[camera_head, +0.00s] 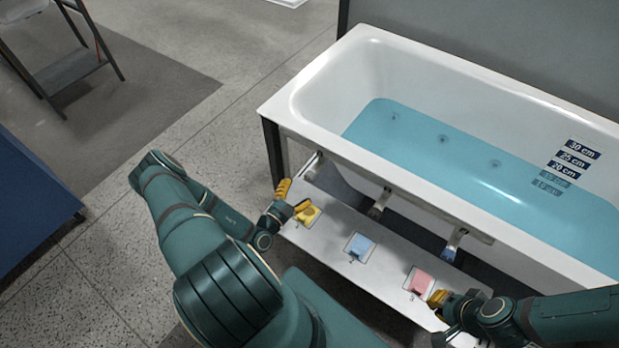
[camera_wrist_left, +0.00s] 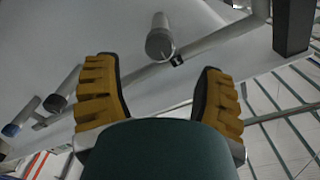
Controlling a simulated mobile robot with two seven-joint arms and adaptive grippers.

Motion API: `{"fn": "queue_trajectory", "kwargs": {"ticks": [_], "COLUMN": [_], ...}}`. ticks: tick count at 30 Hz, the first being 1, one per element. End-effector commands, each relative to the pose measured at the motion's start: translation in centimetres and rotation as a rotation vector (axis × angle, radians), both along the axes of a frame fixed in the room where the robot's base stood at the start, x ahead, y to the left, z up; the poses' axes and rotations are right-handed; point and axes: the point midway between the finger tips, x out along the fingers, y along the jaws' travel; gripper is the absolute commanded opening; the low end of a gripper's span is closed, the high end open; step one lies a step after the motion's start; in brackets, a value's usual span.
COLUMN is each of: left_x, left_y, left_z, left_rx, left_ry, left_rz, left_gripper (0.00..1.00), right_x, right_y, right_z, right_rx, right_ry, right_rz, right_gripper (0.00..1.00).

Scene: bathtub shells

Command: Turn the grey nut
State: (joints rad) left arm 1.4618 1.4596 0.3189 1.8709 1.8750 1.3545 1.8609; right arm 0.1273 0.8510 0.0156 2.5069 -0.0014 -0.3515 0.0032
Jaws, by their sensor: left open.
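The grey nut appears to be the grey cylindrical end (camera_wrist_left: 160,42) on a pipe in the left wrist view, beyond and between my fingertips. The same grey pipe end (camera_head: 314,166) shows under the tub rim in the head view. My left gripper (camera_head: 293,198) is open, with its yellow fingers apart, below and left of that end. In the left wrist view the open left gripper (camera_wrist_left: 157,78) holds nothing and is apart from the nut. My right gripper (camera_head: 437,298) is at the lower right beside the pink piece; its jaw state is unclear.
A white bathtub (camera_head: 440,70) holds blue water. Two more pipe ends (camera_head: 378,204) and (camera_head: 453,246) hang under its rim. A dark tub leg (camera_head: 272,150) stands near my left gripper.

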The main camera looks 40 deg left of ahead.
Motion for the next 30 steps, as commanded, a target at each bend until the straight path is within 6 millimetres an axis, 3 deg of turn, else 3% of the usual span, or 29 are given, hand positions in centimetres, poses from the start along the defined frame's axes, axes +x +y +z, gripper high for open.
{"fn": "queue_trajectory", "kwargs": {"ticks": [3, 10, 15, 24, 25, 30], "left_x": [2.5, 5.8, 6.9, 7.0, 7.0, 7.0], "left_y": [0.2, 0.6, 0.7, 0.7, 0.7, 0.7], "left_z": [0.0, 0.0, 0.0, 0.0, 0.0, 0.0], "left_rx": [0.002, 0.003, 0.001, 0.002, 0.002, 0.002], "left_ry": [-0.002, -0.001, 0.001, 0.001, 0.001, 0.001], "left_rz": [-0.003, -0.003, -0.003, -0.002, -0.002, -0.002], "left_gripper": [0.70, 0.70, 0.70, 0.70, 0.68, 0.08], "right_x": [0.1, 0.2, 0.2, 0.2, 0.2, 0.2], "right_y": [0.0, 0.0, 0.0, 0.0, 0.0, 0.0], "right_z": [-0.4, -0.8, -0.9, -0.9, -0.9, -0.9], "right_rx": [0.000, 0.000, -0.001, -0.001, -0.001, -0.001], "right_ry": [-0.002, -0.004, -0.005, -0.005, -0.005, -0.005], "right_rz": [-0.001, -0.001, -0.001, -0.001, -0.001, -0.001], "right_gripper": [0.00, 0.00, 0.00, 0.00, 0.00, 0.00]}}
